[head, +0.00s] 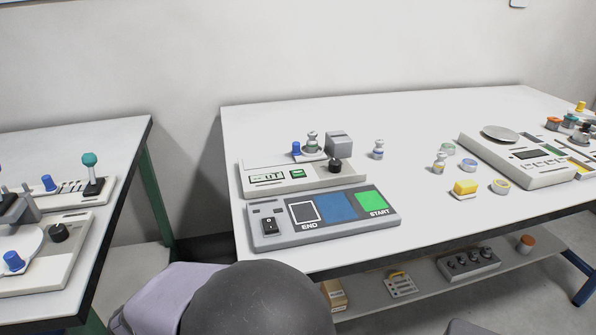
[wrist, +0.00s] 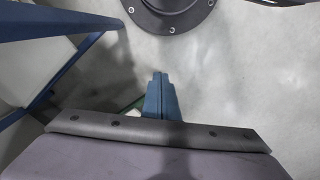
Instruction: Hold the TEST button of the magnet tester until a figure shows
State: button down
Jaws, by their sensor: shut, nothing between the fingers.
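My gripper (wrist: 160,76) shows in the wrist view. Its two blue fingers are together, empty, over bare grey floor. The fingers do not show in the head view. No label reading TEST is legible, so I cannot tell for sure which device is the magnet tester.
A grey panel (head: 385,218) with END and START pads lies at the front edge of the main table (head: 420,110). A scale (head: 540,176) stands at right, with small jars and a yellow block (head: 465,188) nearby. A second table (head: 70,140) with devices stands at left.

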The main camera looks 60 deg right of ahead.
aim_at(304, 173)
jog(key=w+d+r+m+y+p, duration=0.1)
jog(key=w+d+r+p, duration=0.25)
jog(key=r+p, duration=0.35)
jog(key=w+d+r+m+y+p, duration=0.1)
jog(key=w+d+r+p, duration=0.1)
jog(key=d+r+p, duration=0.4)
jog(key=d+r+t+y+p, duration=0.1)
jog(key=d+r+p, duration=0.5)
jog(key=d, duration=0.1)
jog(key=d+r+m+t+p, duration=0.1)
jog(key=d+r+t+p, duration=0.1)
jog(key=d+r+p, duration=0.5)
jog(key=d+r+m+t+y+p, duration=0.1)
jog(key=d+r+t+p, duration=0.1)
jog(key=d+r+p, duration=0.5)
jog(key=shift+d+r+y, duration=0.1)
jog(key=shift+d+y, duration=0.2)
jog(key=shift+d, duration=0.35)
jog(key=s+d+r+t+p, duration=0.1)
jog(key=s+d+r+p, duration=0.2)
jog(key=d+p, duration=0.1)
jog(key=s+d+r+t+h+p, duration=0.1)
jog(key=s+d+r+t+p, duration=0.1)
jog(key=d, duration=0.5)
notch_tip(304, 173, up, 2)
jog(key=shift+s+r+m+t+p, duration=0.1)
jog(key=shift+s+m+t+p, duration=0.25)
jog(key=shift+s+p, duration=0.65)
jog(key=shift+s, duration=0.15)
